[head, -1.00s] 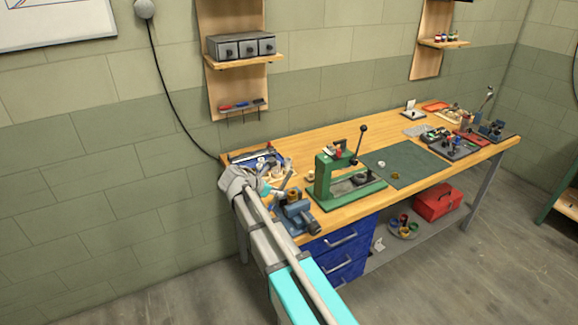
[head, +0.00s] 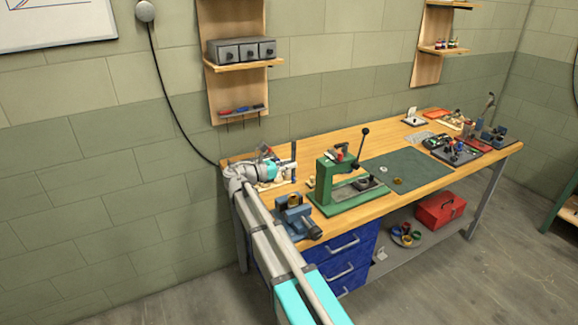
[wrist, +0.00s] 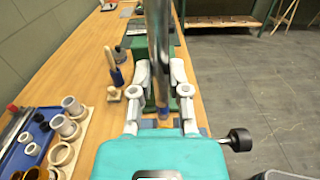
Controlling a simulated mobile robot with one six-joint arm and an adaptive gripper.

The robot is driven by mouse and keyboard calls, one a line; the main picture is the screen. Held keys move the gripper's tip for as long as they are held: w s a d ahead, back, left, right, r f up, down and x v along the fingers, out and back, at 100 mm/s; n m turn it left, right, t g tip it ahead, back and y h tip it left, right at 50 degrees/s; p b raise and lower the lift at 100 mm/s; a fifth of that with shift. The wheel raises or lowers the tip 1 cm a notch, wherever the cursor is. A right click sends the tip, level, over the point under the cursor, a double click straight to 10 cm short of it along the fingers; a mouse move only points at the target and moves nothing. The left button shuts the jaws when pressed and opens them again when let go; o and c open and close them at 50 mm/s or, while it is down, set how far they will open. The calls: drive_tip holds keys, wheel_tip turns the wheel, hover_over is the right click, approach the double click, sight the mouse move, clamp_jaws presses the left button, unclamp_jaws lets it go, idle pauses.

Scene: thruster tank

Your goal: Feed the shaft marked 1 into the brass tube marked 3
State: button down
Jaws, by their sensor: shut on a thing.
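My gripper (wrist: 160,90) is shut on a grey metal shaft (wrist: 158,40). The shaft stands out between the fingers in the wrist view and runs off the top edge. In the head view the shaft (head: 293,158) looks roughly upright above the left end of the bench, and the fingers are too small to make out. A blue vise (head: 297,218) sits at the bench's front left, below and apart from the shaft. A small brass-coloured spot (head: 293,200) shows at its jaws; I cannot tell whether it is the tube. No number marks are readable.
A blue tray (wrist: 38,128) and a pale board with several rings lie left in the wrist view. A wooden post with a blue base (wrist: 113,68) stands beyond. The green press (head: 325,180) stands right of the vise. A green mat (head: 420,165) lies farther right.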

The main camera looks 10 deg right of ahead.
drive_tip(key=shift+f, duration=0.25)
wheel_tip(320, 180, down, 8)
drive_tip(key=b, duration=0.8)
idle(0.7)
drive_tip(key=shift+b, duration=0.3)
drive_tip(key=c, duration=0.5)
unclamp_jaws()
drive_tip(key=shift+c, duration=0.2)
drive_tip(key=v, duration=1.2)
